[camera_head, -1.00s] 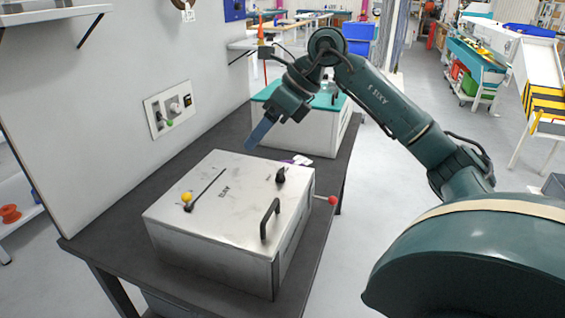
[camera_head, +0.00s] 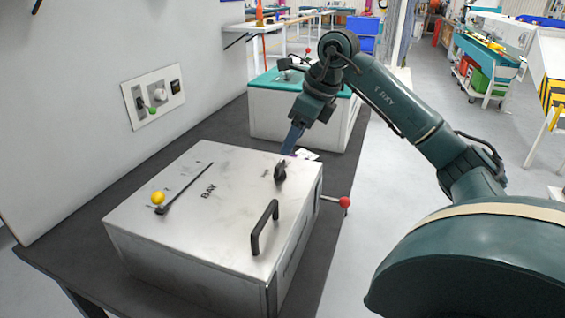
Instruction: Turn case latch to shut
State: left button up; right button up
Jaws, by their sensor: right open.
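The metal case (camera_head: 215,210) stands on the dark table, its lid down. On its top are a black latch knob (camera_head: 280,173) near the back right, a black handle (camera_head: 265,228) at the right edge, and a thin black lever with a yellow ball (camera_head: 158,198) at the left. A rod with a red ball (camera_head: 344,203) sticks out from its right side. My right gripper (camera_head: 290,150) points down just behind the black knob; its fingers look thin and bluish. I cannot tell whether they touch the knob. My left gripper is not in view.
A second case with a teal lid (camera_head: 300,82) stands behind on the same table (camera_head: 180,142). A wall panel (camera_head: 152,96) with a green-tipped switch is at the left. Clear floor lies right of the table.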

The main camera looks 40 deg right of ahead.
aim_at(281, 163)
jog(key=x, duration=0.7)
jog(key=shift+w+f, duration=0.15)
jog(key=shift+f, duration=0.15)
jog(key=shift+c, duration=0.2)
jog(key=c, duration=0.9)
